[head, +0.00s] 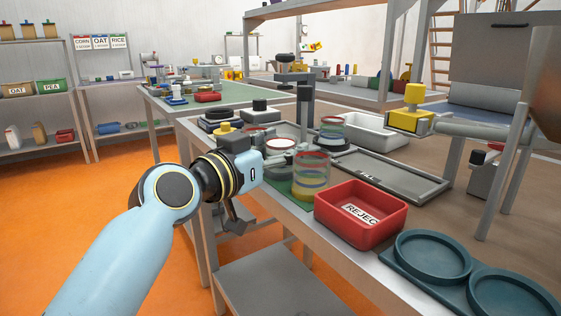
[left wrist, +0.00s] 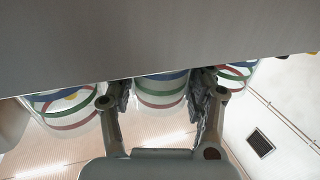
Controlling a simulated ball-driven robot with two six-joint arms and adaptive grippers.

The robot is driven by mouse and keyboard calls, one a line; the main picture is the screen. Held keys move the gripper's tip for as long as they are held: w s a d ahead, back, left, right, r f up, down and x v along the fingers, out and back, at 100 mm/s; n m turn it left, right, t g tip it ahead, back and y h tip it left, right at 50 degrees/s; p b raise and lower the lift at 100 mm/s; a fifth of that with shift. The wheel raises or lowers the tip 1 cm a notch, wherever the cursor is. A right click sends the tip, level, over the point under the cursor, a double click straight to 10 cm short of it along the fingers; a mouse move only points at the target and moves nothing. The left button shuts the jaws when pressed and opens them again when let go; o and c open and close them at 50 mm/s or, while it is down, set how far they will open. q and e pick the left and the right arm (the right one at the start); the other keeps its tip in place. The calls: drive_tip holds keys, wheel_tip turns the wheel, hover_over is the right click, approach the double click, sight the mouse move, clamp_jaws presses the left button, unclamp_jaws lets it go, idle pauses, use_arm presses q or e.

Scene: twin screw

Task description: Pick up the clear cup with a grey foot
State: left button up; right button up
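A clear cup (head: 312,178) with red, yellow and green bands stands at the near table edge in the head view. Another clear banded cup (head: 332,131) stands farther back. More clear cups show at left (left wrist: 66,112) and right (left wrist: 237,74). A grey foot cannot be made out on any cup. My right gripper is not in view.
A red reject bin (head: 361,225) stands right of the near cup. A grey tray (head: 390,177) and a white bin (head: 373,132) lie behind. Teal round holders (head: 433,256) sit at the front right. A grey surface (left wrist: 150,40) fills the top of the left wrist view.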

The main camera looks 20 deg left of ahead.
use_arm(q)
drive_tip(key=c, duration=0.8)
